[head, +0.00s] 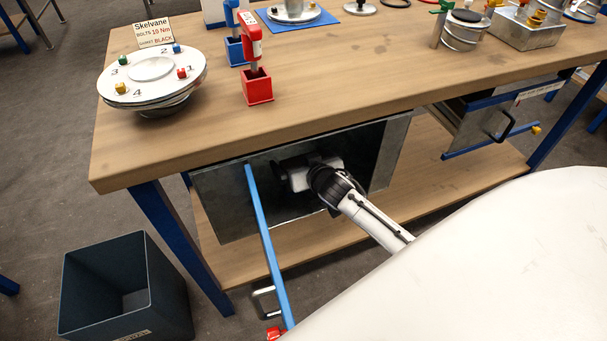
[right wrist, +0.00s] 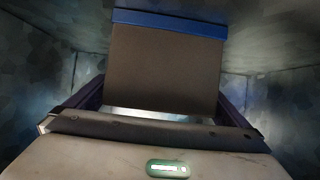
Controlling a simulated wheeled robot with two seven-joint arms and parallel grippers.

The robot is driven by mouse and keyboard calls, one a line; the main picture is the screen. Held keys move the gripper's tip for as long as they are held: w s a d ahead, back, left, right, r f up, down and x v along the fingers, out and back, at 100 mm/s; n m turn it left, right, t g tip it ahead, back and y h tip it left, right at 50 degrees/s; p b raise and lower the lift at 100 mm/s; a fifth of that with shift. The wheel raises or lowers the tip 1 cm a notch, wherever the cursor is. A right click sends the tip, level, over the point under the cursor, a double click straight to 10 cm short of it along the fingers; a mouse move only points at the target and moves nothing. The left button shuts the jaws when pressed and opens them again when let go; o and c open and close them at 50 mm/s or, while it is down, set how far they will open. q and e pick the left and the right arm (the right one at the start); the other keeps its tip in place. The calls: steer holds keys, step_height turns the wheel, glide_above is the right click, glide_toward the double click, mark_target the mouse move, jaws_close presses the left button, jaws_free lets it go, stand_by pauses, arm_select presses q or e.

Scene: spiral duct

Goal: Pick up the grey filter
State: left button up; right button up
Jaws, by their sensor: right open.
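The grey filter (right wrist: 165,68) shows in the right wrist view as a flat grey-brown panel with a blue strip along its far edge. It stands inside a metal-walled box, straight ahead of my right gripper (right wrist: 162,106). The gripper is open, with its dark fingers spread to either side of the panel's near end. I cannot tell whether they touch it. In the head view my right gripper (head: 298,173) is inside the open metal box (head: 228,205) under the bench, and the filter cannot be made out there. My left gripper is out of view.
The box's blue-edged door (head: 266,235) stands open towards me. A dark bin (head: 125,290) is on the floor at left. The wooden bench (head: 330,85) above carries a round flange (head: 150,75) and red and blue tool holders. A second metal unit (head: 470,115) is at right.

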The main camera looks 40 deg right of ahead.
steer(key=shift+w+f, duration=0.1)
steer(key=shift+w, duration=0.1)
steer(key=c, duration=0.8)
